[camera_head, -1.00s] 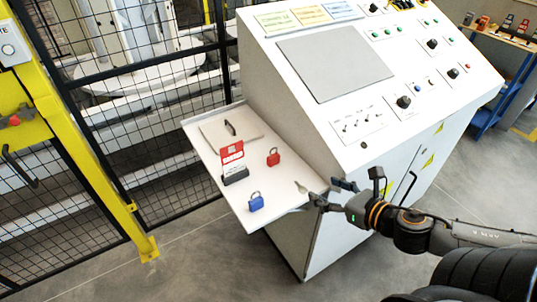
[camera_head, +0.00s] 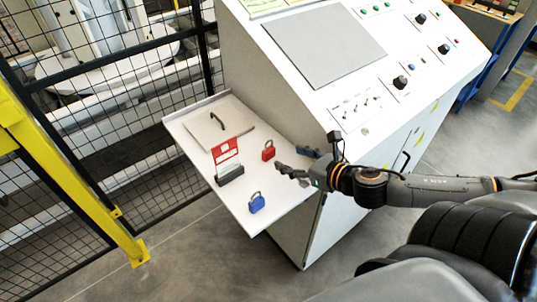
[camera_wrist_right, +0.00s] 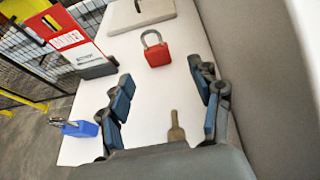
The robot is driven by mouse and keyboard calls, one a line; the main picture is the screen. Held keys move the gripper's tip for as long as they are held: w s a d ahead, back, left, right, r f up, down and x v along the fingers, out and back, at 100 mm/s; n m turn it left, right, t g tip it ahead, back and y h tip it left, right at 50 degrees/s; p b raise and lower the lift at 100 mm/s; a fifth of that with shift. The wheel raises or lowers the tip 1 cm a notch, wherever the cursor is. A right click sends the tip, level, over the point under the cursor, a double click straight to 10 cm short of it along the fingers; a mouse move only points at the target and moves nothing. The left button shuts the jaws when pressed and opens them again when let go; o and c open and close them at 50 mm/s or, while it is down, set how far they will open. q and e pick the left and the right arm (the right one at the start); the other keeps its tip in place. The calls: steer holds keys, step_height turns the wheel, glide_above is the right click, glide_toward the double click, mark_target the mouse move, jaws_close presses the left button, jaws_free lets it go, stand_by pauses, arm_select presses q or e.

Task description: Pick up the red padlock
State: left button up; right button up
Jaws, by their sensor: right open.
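The red padlock (camera_head: 268,153) stands upright on the white side shelf (camera_head: 190,150) of the control cabinet, its shackle up. In the right wrist view the red padlock (camera_wrist_right: 157,54) is ahead of the fingertips, near the middle of the gap between them. My right gripper (camera_head: 294,163) is over the shelf's right edge, just right of the padlock. Its two fingers (camera_wrist_right: 166,97) are spread apart with nothing between them, and the padlock is not touched. My left gripper is not in view.
A blue padlock (camera_head: 257,202) stands near the shelf's front corner. A red tag card in a black holder (camera_head: 229,173) and a plate with a handle (camera_head: 219,130) are on the shelf. A key (camera_wrist_right: 176,127) lies below the right gripper. The sloped control panel (camera_head: 325,45) rises to the right.

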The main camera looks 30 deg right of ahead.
mark_target(271, 151)
steer(key=shift+x, duration=0.95)
steer(key=shift+w+f+b, duration=0.15)
steer(key=shift+w+b, duration=0.15)
steer(key=shift+w, duration=0.25)
steer(key=shift+w+a+f, duration=0.1)
steer(key=shift+w+f, duration=0.1)
steer(key=shift+w, duration=0.25)
steer(key=shift+w+a+f, duration=0.1)
steer(key=shift+w+a, duration=0.05)
steer(key=shift+w, duration=0.25)
steer(key=shift+w+a+f, duration=0.1)
steer(key=shift+w+a, duration=0.05)
steer(key=shift+w, duration=0.3)
steer(key=shift+p+x, duration=0.45)
steer(key=shift+x, duration=1.35)
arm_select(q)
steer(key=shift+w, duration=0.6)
arm_select(e)
steer(key=shift+a+f, duration=0.1)
steer(key=shift+a, duration=0.05)
jaws_close()
